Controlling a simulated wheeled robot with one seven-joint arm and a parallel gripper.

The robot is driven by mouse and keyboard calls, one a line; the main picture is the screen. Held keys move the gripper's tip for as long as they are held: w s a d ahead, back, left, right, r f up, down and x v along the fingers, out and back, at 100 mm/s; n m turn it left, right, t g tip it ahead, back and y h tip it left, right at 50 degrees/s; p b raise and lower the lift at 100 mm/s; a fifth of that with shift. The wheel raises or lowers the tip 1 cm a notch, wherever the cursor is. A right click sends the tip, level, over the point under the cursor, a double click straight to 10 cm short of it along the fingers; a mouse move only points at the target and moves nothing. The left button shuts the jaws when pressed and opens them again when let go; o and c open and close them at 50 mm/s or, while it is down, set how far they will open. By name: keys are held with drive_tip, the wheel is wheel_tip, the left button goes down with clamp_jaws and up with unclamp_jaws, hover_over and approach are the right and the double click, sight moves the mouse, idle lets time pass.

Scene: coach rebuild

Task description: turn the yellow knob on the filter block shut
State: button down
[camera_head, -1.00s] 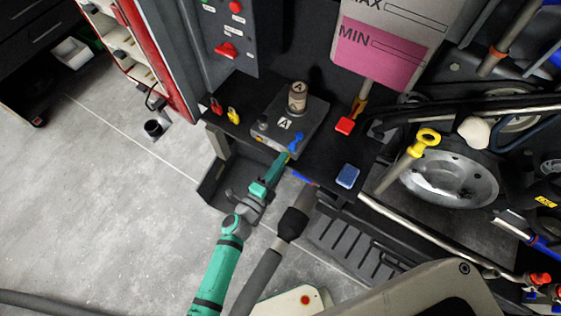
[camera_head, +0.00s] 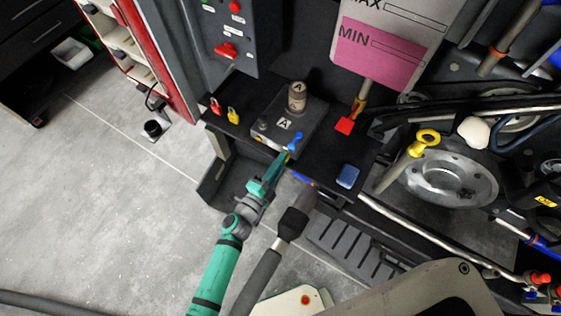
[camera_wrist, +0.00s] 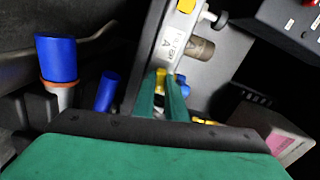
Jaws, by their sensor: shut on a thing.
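The filter block (camera_head: 313,128) is a dark box marked A, with a canister (camera_head: 297,97) on top. It also shows in the wrist view (camera_wrist: 211,68). A blue handle (camera_head: 296,141) stands at its front corner. The yellow knob (camera_wrist: 161,78) shows between my fingertips in the wrist view, at the block's near side. In the head view it is mostly hidden by my fingers. My gripper (camera_head: 286,157) is shut on the yellow knob, reaching in from the lower left; its fingers also show in the wrist view (camera_wrist: 162,92). How far the knob is turned I cannot tell.
A red and a yellow padlock (camera_head: 234,116) stand left of the block. A blue box (camera_head: 347,177) and a red tag (camera_head: 345,125) are to its right. A blue-capped part (camera_wrist: 56,60) is left of my fingers in the wrist view. Open floor (camera_head: 110,200) lies left.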

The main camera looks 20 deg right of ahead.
drive_tip(key=n, duration=1.5)
drive_tip(key=shift+a+f+n, duration=0.1)
drive_tip(key=shift+n, duration=0.2)
idle(0.4)
drive_tip(key=c, duration=2)
unclamp_jaws()
drive_tip(key=shift+c, duration=0.2)
drive_tip(key=v, duration=1)
drive_tip(key=shift+s+a, duration=0.3)
